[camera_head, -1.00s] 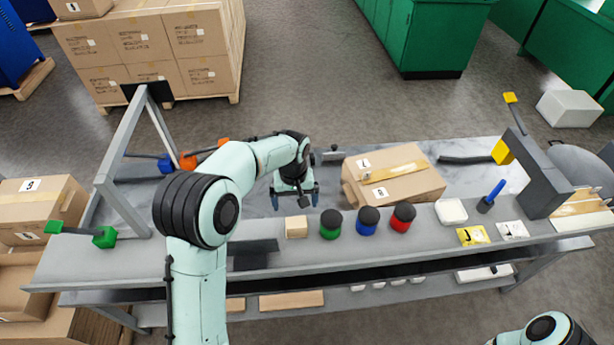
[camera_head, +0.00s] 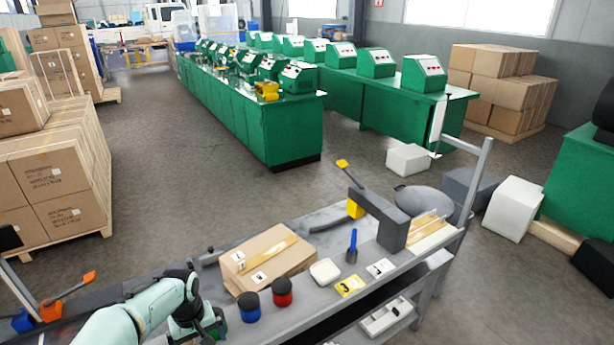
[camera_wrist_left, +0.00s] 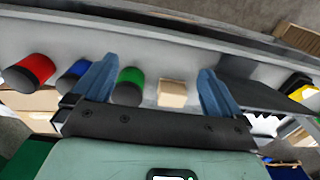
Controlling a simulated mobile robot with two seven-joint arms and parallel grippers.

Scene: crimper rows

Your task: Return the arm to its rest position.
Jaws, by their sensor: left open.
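My left arm comes in from the bottom left of the head view, over the near-left part of the grey workbench (camera_head: 330,275). Its gripper (camera_head: 205,328) is partly cut off by the bottom edge there. In the left wrist view my left gripper (camera_wrist_left: 158,75) is open, with two blue fingers apart and nothing held. A small tan block (camera_wrist_left: 172,93) and a green jar (camera_wrist_left: 130,84) lie beyond the fingers in that view. My right arm and gripper are not in view.
A cardboard box (camera_head: 267,258), blue jar (camera_head: 248,306), red jar (camera_head: 282,292), white dish (camera_head: 325,271) and blue-handled tool (camera_head: 352,246) stand on the bench. A dark grey press (camera_head: 385,220) stands at its right end. Stacked cartons (camera_head: 60,185) are at the left; open floor lies behind.

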